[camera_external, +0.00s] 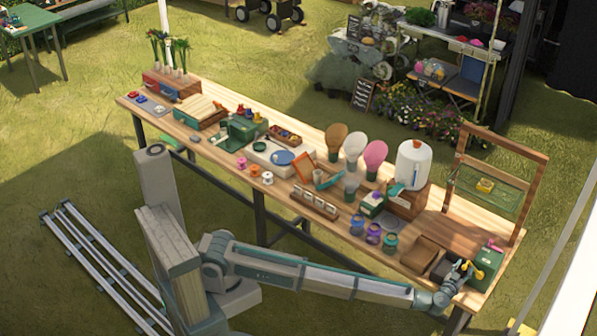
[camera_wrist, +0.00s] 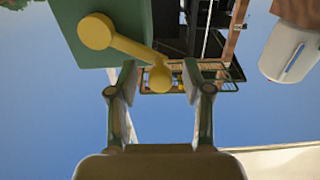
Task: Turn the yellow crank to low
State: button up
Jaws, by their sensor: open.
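The yellow crank (camera_wrist: 128,46) is on the face of a green box (camera_wrist: 70,25) at upper left in the wrist view. Its round hub is at the upper left and its arm slants down to a knob (camera_wrist: 160,79) at lower right. My gripper (camera_wrist: 157,82) is open, with the knob in the gap between its fingertips in the picture; I cannot tell whether they touch it. In the external view the green box (camera_external: 489,264) stands at the table's right end, and my gripper (camera_external: 464,274) is close at its left side. No low mark is readable.
A wooden frame (camera_external: 541,185) stands behind the green box. Small jars (camera_external: 391,244), a white dispenser (camera_external: 412,163) and flower-like paddles (camera_external: 375,154) are further left on the wooden table.

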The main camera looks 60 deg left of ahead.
jog(key=shift+w+a, duration=0.1)
jog(key=shift+w, duration=0.2)
grip_shut()
